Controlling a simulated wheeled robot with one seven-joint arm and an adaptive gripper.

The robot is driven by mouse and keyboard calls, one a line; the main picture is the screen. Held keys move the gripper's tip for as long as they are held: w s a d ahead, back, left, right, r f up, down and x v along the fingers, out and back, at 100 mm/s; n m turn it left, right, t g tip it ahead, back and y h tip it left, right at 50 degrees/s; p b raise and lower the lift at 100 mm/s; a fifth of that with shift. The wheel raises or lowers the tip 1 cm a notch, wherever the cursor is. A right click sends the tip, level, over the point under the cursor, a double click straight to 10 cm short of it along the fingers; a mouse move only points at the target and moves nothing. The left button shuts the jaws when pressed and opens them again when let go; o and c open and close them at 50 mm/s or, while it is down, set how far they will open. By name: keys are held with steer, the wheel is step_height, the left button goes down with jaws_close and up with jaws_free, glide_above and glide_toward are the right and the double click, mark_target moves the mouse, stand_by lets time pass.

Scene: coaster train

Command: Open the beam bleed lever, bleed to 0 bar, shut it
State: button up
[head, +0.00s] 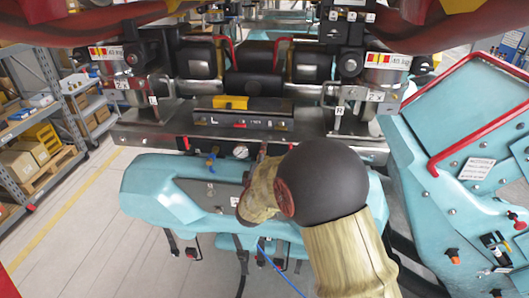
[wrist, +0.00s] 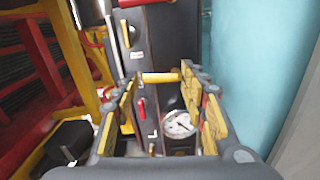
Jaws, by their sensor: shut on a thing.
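My gripper (wrist: 162,78) shows in the wrist view with yellow pads, its fingertips on either end of a short yellow bar (wrist: 161,77). It is shut on this bar; I cannot tell surely whether the bar is the bleed lever's handle. A round white pressure gauge (wrist: 178,123) sits between the fingers, lower in the wrist view; its reading is too small to tell. A small red lever (wrist: 142,107) stands left of the gauge. In the head view the gauge (head: 240,152) is on the beam's front, left of my forearm, which hides my gripper.
The steel beam (head: 145,135) crosses behind a teal housing (head: 150,195). A teal panel with a red rail (head: 432,165) stands close on the right. Shelves with boxes (head: 40,150) are at the left. Hoses hang below the housing. Floor at the lower left is clear.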

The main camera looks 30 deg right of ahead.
steer(key=shift+o, duration=0.2)
steer(key=shift+a+f+n, duration=0.1)
steer(key=shift+f+n, duration=0.05)
steer(key=shift+n, duration=0.35)
steer(key=shift+c, duration=0.2)
steer(key=o, duration=1.2)
steer(key=v, duration=1.2)
steer(key=shift+w, duration=0.1)
